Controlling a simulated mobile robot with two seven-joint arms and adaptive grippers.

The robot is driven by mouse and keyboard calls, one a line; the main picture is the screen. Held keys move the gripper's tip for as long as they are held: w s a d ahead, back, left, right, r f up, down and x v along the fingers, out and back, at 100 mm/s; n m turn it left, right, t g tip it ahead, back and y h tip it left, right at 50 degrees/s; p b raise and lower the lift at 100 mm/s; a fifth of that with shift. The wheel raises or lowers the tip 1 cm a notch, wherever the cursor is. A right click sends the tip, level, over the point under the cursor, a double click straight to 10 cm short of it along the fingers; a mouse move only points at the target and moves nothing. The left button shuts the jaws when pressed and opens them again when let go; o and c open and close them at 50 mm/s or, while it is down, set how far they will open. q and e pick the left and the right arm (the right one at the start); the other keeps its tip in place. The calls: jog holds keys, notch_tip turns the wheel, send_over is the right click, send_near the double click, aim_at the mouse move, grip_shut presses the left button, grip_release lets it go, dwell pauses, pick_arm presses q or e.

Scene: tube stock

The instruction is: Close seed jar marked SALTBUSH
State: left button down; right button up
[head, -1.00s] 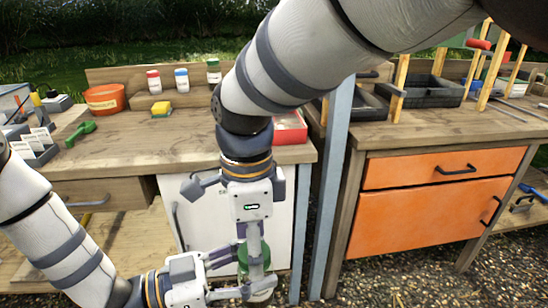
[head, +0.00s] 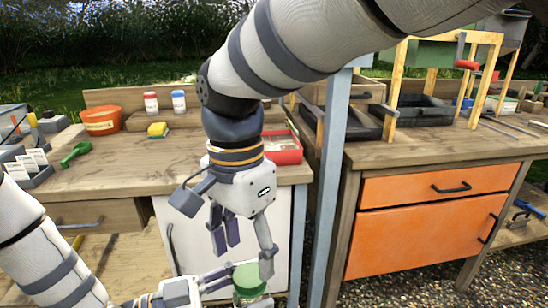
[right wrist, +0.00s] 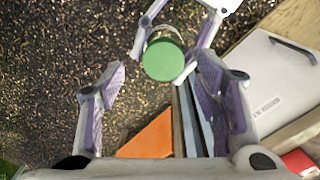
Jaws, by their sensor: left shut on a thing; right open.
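A small jar (head: 250,300) with a green lid (head: 247,278) is low in the head view. My left gripper (head: 232,287) is shut on the jar from the side, in front of the white cabinet. In the right wrist view the lid (right wrist: 168,60) faces my camera, with a pale ring showing past its upper edge. I cannot tell whether the lid is seated tightly, and no label is readable. My right gripper (head: 245,245) is open and empty, just above the lid and apart from it. Its spread fingers also show in the right wrist view (right wrist: 175,85).
A red-lidded jar (head: 151,104) and a blue-lidded jar (head: 179,102) stand on the back shelf. A yellow sponge (head: 157,130), green scoop (head: 75,154), orange tub (head: 101,120) and red tray (head: 283,148) are on the bench. A blue-grey post (head: 322,215) stands close to the right.

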jog(key=n, duration=0.4)
jog(key=shift+s+n, duration=0.15)
jog(key=shift+n, duration=0.15)
jog(key=n, duration=0.8)
jog(key=shift+s+r, duration=0.1)
jog(key=n, duration=0.4)
jog(key=shift+r, duration=0.15)
jog(key=n, duration=0.4)
jog(key=shift+r, duration=0.1)
jog(key=n, duration=0.4)
jog(key=shift+r, duration=0.15)
jog(key=n, duration=0.4)
jog(key=shift+r, duration=0.2)
jog(key=n, duration=0.3)
jog(key=shift+w+r+n, duration=0.15)
jog(key=shift+w+n, duration=0.1)
jog(key=shift+n, duration=0.15)
jog(key=n, duration=0.3)
jog(key=shift+w+d+r, duration=0.1)
jog(key=shift+w+r, duration=0.05)
jog(key=shift+r, duration=0.05)
jog(key=n, duration=0.6)
jog(key=shift+w+d+r, duration=0.1)
jog(key=shift+w+r, duration=0.15)
jog(key=shift+r, duration=0.05)
